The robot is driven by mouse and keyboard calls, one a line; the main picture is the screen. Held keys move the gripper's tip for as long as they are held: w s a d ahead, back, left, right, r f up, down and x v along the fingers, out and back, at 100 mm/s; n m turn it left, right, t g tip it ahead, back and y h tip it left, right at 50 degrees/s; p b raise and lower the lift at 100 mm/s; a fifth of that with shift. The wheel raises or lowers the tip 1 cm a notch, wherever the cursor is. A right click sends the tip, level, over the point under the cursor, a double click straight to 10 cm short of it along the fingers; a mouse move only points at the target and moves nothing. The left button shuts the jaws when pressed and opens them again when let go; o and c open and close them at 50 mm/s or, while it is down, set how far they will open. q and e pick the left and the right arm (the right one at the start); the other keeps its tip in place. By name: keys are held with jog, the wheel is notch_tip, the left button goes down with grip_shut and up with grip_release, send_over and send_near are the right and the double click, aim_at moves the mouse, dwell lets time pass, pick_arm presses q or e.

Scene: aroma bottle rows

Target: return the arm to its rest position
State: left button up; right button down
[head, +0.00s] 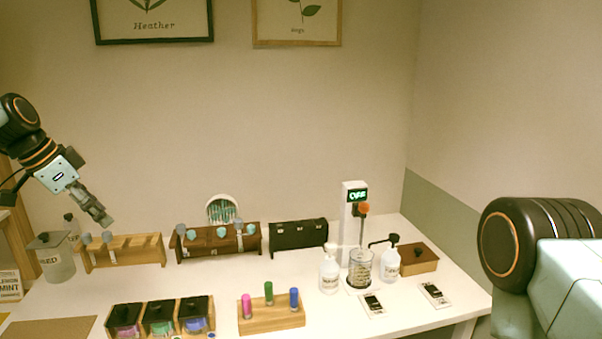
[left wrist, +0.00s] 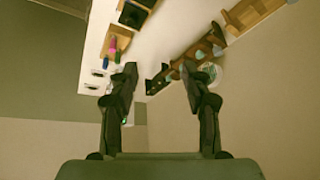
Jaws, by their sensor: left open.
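My left gripper (head: 98,212) is raised at the left of the head view, above the back left part of the table. In the left wrist view its two fingers (left wrist: 160,75) are apart, with nothing between them. My right arm (head: 545,255) shows at the right edge of the head view; its gripper is out of the picture. The white table (head: 225,278) lies below, with the wooden bottle racks (head: 140,250) under and to the right of the left gripper.
A jar marked USED (head: 50,262) stands at the table's left. A dark wooden rack (head: 200,243), a black rack (head: 298,238), three lidded boxes (head: 160,318) and a rack of coloured vials (head: 272,316) follow. A mixer (head: 350,225), beaker (head: 360,268) and pump bottles (head: 329,273) stand right.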

pick_arm(q)
jog(key=w+d+f+n+t+y+b, duration=0.15)
jog(key=w+d+f+n, duration=0.3)
jog(key=f, duration=0.45)
jog(key=s+d+f+n+b, duration=0.2)
jog(key=s+d+f, duration=0.15)
jog(key=f, duration=0.55)
jog(key=s+d+f+n+y+b, duration=0.1)
jog(key=s+d+f+n+b, duration=0.15)
jog(key=s+f, duration=0.45)
jog(key=s+d+f+n+b, duration=0.1)
jog(key=s+d+f+b, duration=0.2)
jog(key=f, duration=0.8)
jog(key=s+d+f+g+b, duration=0.2)
jog(key=s+f+b, duration=0.1)
jog(key=s+f, duration=0.4)
jog(key=s+d+f+g+b, duration=0.2)
jog(key=s+f+b, duration=0.2)
jog(key=s+f, duration=0.4)
jog(key=s+d+f+g+b, duration=0.2)
jog(key=s+f+b, duration=0.2)
jog(key=s, duration=1.3)
notch_tip(320, 180, down, 3)
jog(key=shift+s+f+m, duration=0.2)
jog(key=shift+m, duration=0.2)
pick_arm(e)
notch_tip(320, 180, down, 20)
jog(key=shift+w, duration=0.45)
